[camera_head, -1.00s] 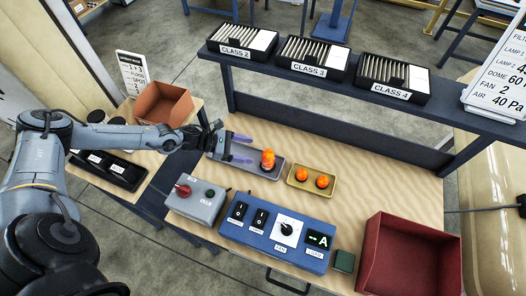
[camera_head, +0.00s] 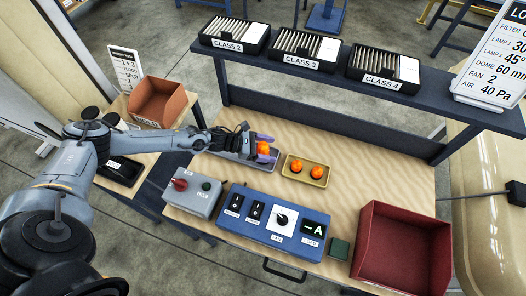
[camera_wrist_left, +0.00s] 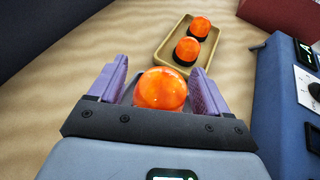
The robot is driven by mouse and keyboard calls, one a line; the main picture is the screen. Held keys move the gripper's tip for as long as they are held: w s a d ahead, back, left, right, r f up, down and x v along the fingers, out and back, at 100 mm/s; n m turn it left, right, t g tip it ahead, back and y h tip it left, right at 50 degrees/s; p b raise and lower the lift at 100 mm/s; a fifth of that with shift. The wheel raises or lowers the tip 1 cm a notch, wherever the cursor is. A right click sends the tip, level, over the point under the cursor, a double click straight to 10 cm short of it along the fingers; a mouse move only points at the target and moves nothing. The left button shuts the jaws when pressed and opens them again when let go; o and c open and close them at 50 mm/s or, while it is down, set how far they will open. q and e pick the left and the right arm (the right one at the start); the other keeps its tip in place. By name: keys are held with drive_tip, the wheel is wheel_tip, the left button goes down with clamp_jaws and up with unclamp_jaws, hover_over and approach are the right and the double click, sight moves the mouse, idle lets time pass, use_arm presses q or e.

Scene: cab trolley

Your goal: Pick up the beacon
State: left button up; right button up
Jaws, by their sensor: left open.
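An orange beacon (camera_head: 264,147) stands at the right end of the grey tray (camera_head: 231,154). It also shows in the left wrist view (camera_wrist_left: 161,89), between the two purple fingers. My left gripper (camera_head: 266,150) is open, with a finger on each side of this beacon; I cannot tell whether they touch it. Two more orange beacons with dark bases, one (camera_head: 296,166) and another (camera_head: 317,172), stand in the tan tray (camera_head: 304,178) just to the right. My right gripper is not in view.
A grey box with a red knob (camera_head: 193,192) and a blue control panel (camera_head: 274,222) stand in front of the trays. A dark red bin (camera_head: 402,245) is at the right. A dark shelf (camera_head: 330,75) with class boxes runs behind. An orange-brown bin (camera_head: 158,101) is at the left.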

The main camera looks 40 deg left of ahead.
use_arm(q)
drive_tip(key=shift+c, duration=0.4)
drive_tip(key=c, duration=1.1)
